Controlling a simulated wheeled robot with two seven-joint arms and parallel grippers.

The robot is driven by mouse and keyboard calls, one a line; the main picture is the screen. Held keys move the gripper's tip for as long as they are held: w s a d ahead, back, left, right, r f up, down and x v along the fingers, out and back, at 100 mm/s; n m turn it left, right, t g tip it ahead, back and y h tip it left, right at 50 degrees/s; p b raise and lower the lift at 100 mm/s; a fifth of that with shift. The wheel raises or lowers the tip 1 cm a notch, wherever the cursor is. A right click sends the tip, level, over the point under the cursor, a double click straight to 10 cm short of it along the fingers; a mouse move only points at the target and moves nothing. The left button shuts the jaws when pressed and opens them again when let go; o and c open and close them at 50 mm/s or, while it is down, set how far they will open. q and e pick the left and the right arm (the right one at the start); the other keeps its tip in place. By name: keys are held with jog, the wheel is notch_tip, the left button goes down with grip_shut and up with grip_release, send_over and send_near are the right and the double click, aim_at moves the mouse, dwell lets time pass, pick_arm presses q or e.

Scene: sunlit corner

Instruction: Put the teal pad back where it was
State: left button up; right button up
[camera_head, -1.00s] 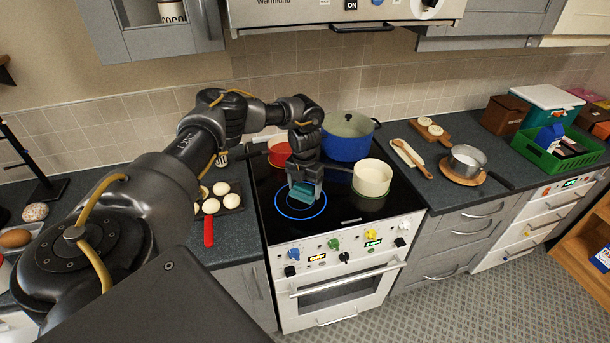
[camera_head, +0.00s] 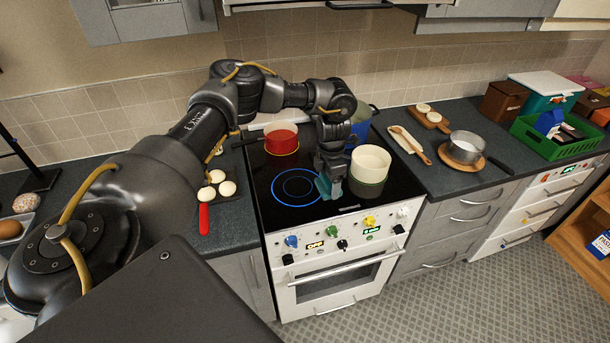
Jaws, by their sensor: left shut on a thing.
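The teal pad (camera_head: 324,186) is in my left gripper (camera_head: 331,184), which is shut on it. The pad is held on edge, low over the black glass stovetop (camera_head: 283,218), between the blue-ringed burner (camera_head: 296,187) and the cream pot (camera_head: 370,161). I cannot tell whether it touches the glass. The gripper fingers hide part of the pad. The gripper is close to the left side of the cream pot. My right gripper is not in view.
A red pan (camera_head: 281,139) stands at the back left of the stove. A blue pot (camera_head: 361,124) at the back right is partly hidden by my arm. A steel saucepan (camera_head: 467,145) stands on the right counter.

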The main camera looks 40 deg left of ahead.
pick_arm(q)
jog(key=s+d+m+b, duration=0.4)
jog(key=s+d+m, duration=0.1)
jog(key=d+m, duration=0.75)
jog(key=s+d+m+b, duration=0.3)
jog(key=s+m+b, duration=0.2)
jog(key=s+m, duration=1)
jog(key=shift+d+m, duration=0.2)
jog(key=shift+m, duration=1.05)
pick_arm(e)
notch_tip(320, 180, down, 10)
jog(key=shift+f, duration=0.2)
